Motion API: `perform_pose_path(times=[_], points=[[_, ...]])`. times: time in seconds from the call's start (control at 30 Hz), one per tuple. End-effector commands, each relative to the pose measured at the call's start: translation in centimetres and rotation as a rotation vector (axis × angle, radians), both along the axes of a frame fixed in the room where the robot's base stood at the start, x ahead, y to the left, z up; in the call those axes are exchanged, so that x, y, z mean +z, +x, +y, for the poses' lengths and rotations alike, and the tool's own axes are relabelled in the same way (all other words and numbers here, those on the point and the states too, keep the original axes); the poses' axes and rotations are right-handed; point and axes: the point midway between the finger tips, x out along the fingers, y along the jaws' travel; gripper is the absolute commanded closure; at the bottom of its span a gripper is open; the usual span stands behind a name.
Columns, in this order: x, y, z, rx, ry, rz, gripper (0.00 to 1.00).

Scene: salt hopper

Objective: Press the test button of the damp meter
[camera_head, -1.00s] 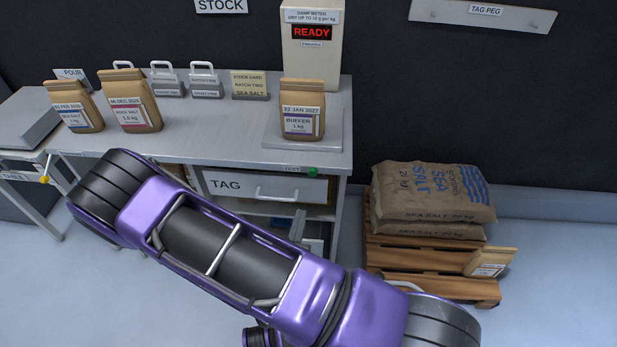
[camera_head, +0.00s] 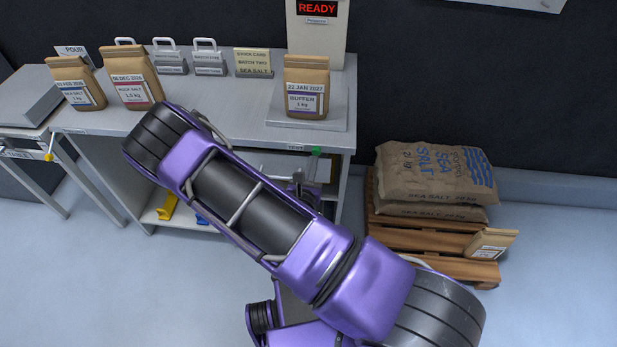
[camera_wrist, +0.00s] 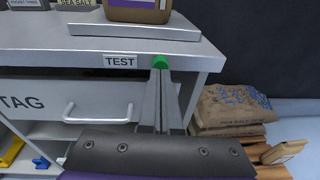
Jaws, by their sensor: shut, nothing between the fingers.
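The damp meter (camera_head: 318,38) stands at the back right of the bench, its red display reading READY. Its plate (camera_head: 308,122) carries a brown paper bag labelled BUFFER (camera_head: 306,88). The green test button (camera_head: 316,151) is on the bench's front edge, right of a TEST label; it also shows in the wrist view (camera_wrist: 160,61). In the wrist view my gripper (camera_wrist: 161,76) is shut and empty, its fingertips right at the green button, overlapping its lower part. I cannot tell whether they touch it. In the head view my arm hides most of the gripper.
Two more paper bags (camera_head: 131,91) and a stock card (camera_head: 253,62) stand on the bench (camera_head: 225,118). Below is a TAG drawer (camera_wrist: 60,103) with a bar handle. Salt sacks (camera_head: 435,172) lie on a pallet (camera_head: 425,235) to the right, a small bag leaning there.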

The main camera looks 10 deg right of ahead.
Motion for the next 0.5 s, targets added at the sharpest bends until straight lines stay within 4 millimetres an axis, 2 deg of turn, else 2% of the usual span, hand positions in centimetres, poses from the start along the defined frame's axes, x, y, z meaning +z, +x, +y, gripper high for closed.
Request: perform_pose_path(times=[0.2,0.5], points=[[-0.3,1.6,-0.8,-0.001,0.0,0.001,1.0],[-0.3,1.8,-0.8,0.0,0.0,0.001,1.0]])
